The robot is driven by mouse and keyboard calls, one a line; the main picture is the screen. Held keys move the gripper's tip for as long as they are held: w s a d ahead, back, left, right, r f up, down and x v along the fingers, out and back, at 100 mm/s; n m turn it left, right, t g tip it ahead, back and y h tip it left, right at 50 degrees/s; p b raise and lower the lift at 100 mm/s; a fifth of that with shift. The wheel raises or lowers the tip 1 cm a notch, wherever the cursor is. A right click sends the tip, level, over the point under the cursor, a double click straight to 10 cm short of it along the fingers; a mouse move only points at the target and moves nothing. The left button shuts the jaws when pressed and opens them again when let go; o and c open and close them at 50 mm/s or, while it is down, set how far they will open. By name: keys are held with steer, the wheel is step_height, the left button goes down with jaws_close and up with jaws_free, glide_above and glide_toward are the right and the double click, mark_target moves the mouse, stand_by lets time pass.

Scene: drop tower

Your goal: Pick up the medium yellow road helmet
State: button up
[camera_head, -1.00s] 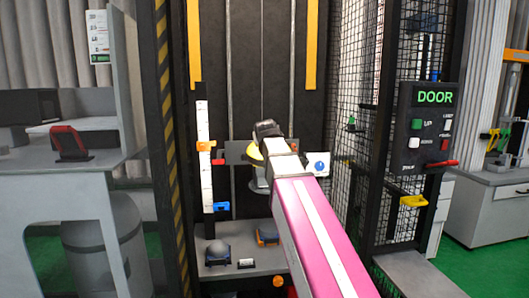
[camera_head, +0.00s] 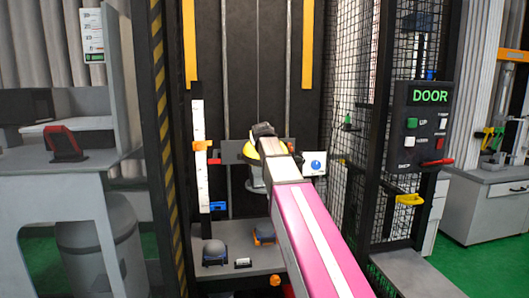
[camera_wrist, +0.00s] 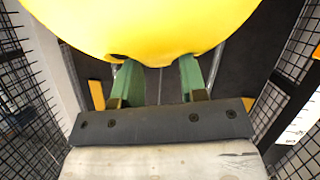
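The yellow helmet (camera_head: 251,150) is high in the drop tower, in front of its dark back panel. The end of my arm partly covers it in the head view. In the wrist view its smooth yellow shell (camera_wrist: 150,25) fills the top of the picture, very close to my gripper. My gripper (camera_wrist: 156,72) has its two green fingers apart, with a gap between them, pointing at the helmet's lower edge. The shell hides the fingertips, so I cannot tell whether they touch it.
A mesh guard (camera_head: 352,100) and a control box reading DOOR (camera_head: 430,130) stand on the right. A grey desk (camera_head: 60,190) is on the left.

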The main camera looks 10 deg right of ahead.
steer(key=shift+w+f, duration=0.25)
steer(key=shift+w, duration=0.3)
jaws_close()
steer(key=shift+r, duration=0.1)
